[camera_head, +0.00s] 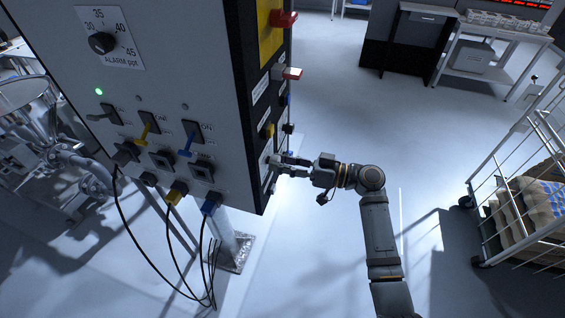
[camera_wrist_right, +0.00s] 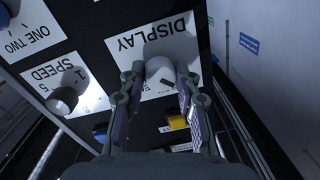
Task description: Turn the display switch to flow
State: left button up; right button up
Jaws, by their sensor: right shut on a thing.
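The display switch (camera_wrist_right: 158,70) is a pale round knob on a white plate marked DISPLAY (camera_wrist_right: 125,42), upside down in the right wrist view. A dark mark shows on the knob near its lower edge. My right gripper (camera_wrist_right: 156,84) has one finger on each side of the knob and is shut on it. In the head view my right gripper (camera_head: 277,162) reaches the side face of the control cabinet (camera_head: 232,130) low down, and it hides most of the knob there. No flow marking can be read. My left gripper is not in view.
A SPEED knob (camera_wrist_right: 63,98) and a ONE TWO plate (camera_wrist_right: 28,30) are left of the display plate in the wrist view. A yellow part (camera_wrist_right: 178,122) is below it. A wire cart with sacks (camera_head: 530,210) stands at right in the head view. The floor between is clear.

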jog(key=shift+m, duration=4.4)
jog(key=o, duration=1.1)
jog(key=shift+o, duration=0.2)
jog(key=v, duration=1.2)
